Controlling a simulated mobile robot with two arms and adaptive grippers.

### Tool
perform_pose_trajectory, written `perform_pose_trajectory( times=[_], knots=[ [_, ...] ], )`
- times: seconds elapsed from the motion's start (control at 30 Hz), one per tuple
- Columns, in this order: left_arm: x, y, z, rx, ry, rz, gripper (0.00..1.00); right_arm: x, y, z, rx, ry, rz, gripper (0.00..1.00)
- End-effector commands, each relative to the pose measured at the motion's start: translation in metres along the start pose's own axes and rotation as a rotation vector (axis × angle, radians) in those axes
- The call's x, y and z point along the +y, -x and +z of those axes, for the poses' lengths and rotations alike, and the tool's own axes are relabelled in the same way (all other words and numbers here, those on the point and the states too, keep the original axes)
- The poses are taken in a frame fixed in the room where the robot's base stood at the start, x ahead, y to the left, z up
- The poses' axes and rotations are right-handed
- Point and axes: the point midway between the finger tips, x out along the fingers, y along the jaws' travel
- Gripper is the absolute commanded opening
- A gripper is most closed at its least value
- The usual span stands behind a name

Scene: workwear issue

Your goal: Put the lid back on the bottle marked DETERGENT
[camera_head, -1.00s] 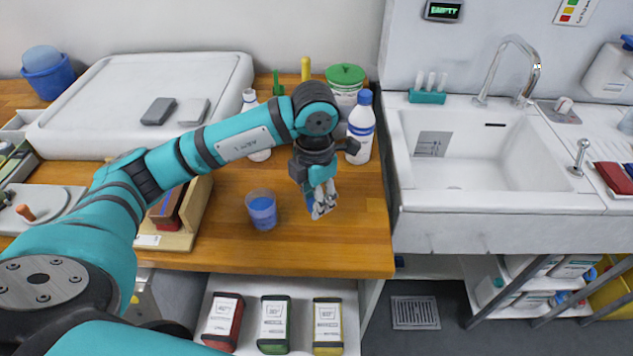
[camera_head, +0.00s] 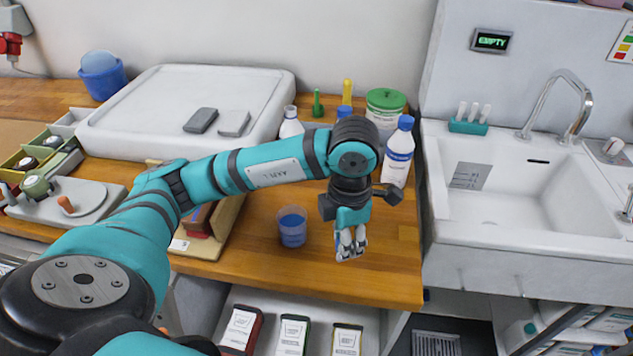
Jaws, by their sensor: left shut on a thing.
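My left gripper (camera_head: 350,250) points down over the front part of the wooden counter, to the right of a cup. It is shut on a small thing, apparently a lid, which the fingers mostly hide. A white bottle with a white neck (camera_head: 291,124) stands at the back of the counter, its lower part hidden by my arm. A white bottle with a blue cap and blue band (camera_head: 399,155) stands to the right. The bottle labels are too small to read. My right gripper is out of view.
The translucent cup (camera_head: 292,230) with blue contents stands close left of the gripper. A green-lidded tub (camera_head: 385,106) stands behind the bottles. A sink (camera_head: 520,205) is at the right, a large white raised tray (camera_head: 165,105) at the left. The front right counter (camera_head: 390,265) is clear.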

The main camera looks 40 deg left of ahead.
Motion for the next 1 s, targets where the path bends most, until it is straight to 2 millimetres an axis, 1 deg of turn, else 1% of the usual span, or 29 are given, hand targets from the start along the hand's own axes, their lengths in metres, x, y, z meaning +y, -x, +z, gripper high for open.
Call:
perform_pose_trajectory(
  times=[0.17, 0.2, 0.27, 0.3, 0.37, 0.6, 0.7, 0.83, 0.9, 1.0],
  knots=[
    [-0.007, 0.001, -0.004, -0.001, -0.455, 0.001, 0.2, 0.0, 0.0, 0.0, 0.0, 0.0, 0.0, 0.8],
    [-0.008, 0.001, -0.005, -0.001, -0.57, 0.002, 0.2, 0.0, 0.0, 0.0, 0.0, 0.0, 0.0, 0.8],
    [-0.01, 0.001, -0.007, 0.0, -0.743, 0.002, 0.2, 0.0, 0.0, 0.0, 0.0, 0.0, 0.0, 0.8],
    [-0.012, 0.001, -0.008, 0.0, -0.859, 0.002, 0.2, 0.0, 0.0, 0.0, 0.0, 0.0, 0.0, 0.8],
    [-0.015, 0.002, -0.01, 0.0, -1.032, 0.003, 0.2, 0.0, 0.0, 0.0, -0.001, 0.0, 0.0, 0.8],
    [-0.024, 0.002, -0.017, 0.0, -1.723, 0.002, 0.2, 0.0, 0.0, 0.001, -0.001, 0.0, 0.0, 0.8],
    [-0.028, 0.002, -0.02, 0.0, -1.986, 0.0, 0.2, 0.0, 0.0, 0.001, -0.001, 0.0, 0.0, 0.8],
    [-0.032, 0.003, -0.022, 0.0, -2.258, 0.0, 0.2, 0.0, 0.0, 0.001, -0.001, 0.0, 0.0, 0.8],
    [-0.033, 0.003, -0.024, 0.0, -2.363, -0.001, 0.2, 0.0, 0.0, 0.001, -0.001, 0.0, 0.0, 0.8],
    [-0.034, 0.003, -0.025, 0.0, -2.461, -0.001, 0.2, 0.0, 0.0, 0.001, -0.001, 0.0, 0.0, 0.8]
  ],
)
